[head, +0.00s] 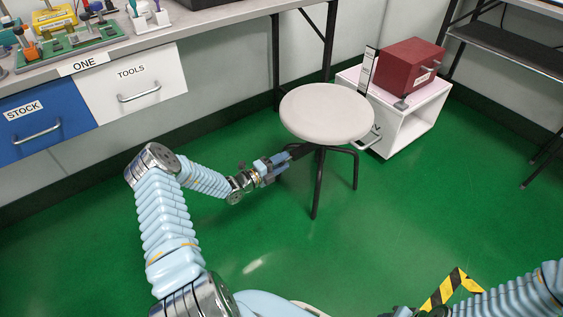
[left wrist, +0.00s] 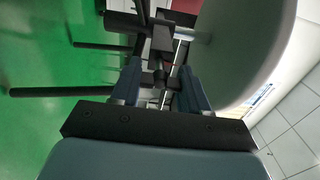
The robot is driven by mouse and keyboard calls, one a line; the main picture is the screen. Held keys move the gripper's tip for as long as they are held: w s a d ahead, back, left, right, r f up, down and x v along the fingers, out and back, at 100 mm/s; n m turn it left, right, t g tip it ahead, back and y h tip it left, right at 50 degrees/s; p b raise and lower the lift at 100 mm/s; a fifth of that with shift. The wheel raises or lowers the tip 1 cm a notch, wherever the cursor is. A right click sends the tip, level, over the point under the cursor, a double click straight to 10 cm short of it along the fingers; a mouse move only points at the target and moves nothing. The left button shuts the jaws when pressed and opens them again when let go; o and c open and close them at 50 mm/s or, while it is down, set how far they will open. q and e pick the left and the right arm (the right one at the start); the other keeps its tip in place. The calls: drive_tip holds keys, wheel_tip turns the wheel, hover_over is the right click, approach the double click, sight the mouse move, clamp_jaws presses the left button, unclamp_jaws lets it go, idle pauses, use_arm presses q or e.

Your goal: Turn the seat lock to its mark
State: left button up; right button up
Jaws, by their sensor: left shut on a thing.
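The stool has a round, pale seat (head: 326,114) on dark legs (head: 317,185). My left gripper (head: 284,162) reaches in from the left, just below the seat's near left edge. In the left wrist view the gripper (left wrist: 158,82) is shut on the seat lock (left wrist: 160,42), a dark part under the seat (left wrist: 247,45). A tiny red spot shows between the fingers, too small to make out. The lock's mark is not clearly visible in either view. My right arm shows at the lower right; its gripper is not clearly seen.
A white shelf unit (head: 410,120) with a dark red box (head: 408,66) stands behind the stool at right. A bench with drawers (head: 131,85) is at the left. A yellow-black striped piece (head: 447,289) lies near my right arm. The green floor in front is open.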

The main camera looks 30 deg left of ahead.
idle(0.5)
use_arm(q)
drive_tip(key=o, duration=1.1)
drive_tip(key=shift+c, duration=0.2)
drive_tip(key=p+v, duration=0.1)
drive_tip(key=v, duration=1.3)
